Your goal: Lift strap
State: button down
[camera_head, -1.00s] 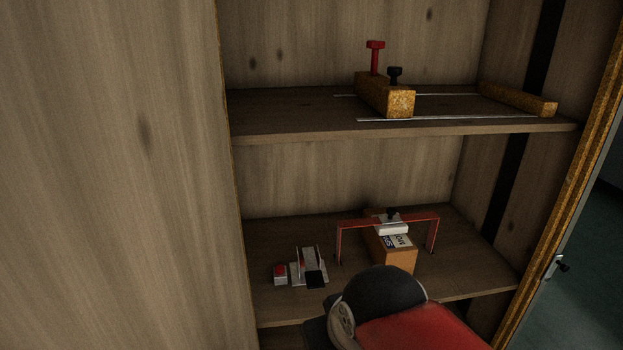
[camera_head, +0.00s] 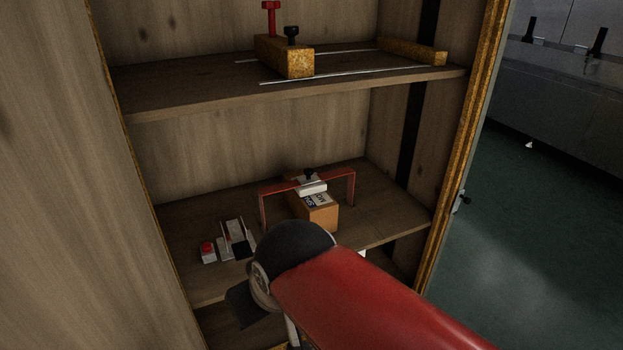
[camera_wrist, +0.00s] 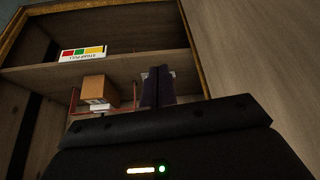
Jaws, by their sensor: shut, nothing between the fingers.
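A red strap-like band (camera_head: 263,208) arches over a brown box (camera_head: 318,217) on the lower shelf. A white block with a black knob (camera_head: 313,187) sits at the top of the band, above the box. In the wrist view the box (camera_wrist: 100,88) and parts of the red band (camera_wrist: 73,101) show left of my gripper (camera_wrist: 158,72). Its dark fingers are together and empty, apart from the box and band in that picture. In the head view my arm hides the gripper.
A red button on a white base (camera_head: 207,251) and a small metal fixture (camera_head: 237,240) stand left of the box. The upper shelf (camera_head: 190,88) holds a yellow block (camera_head: 285,57) with knobs, and rails. Cabinet walls close both sides. A coloured sign (camera_wrist: 82,53) shows in the wrist view.

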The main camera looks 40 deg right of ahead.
aim_at(307, 174)
dwell(0.4)
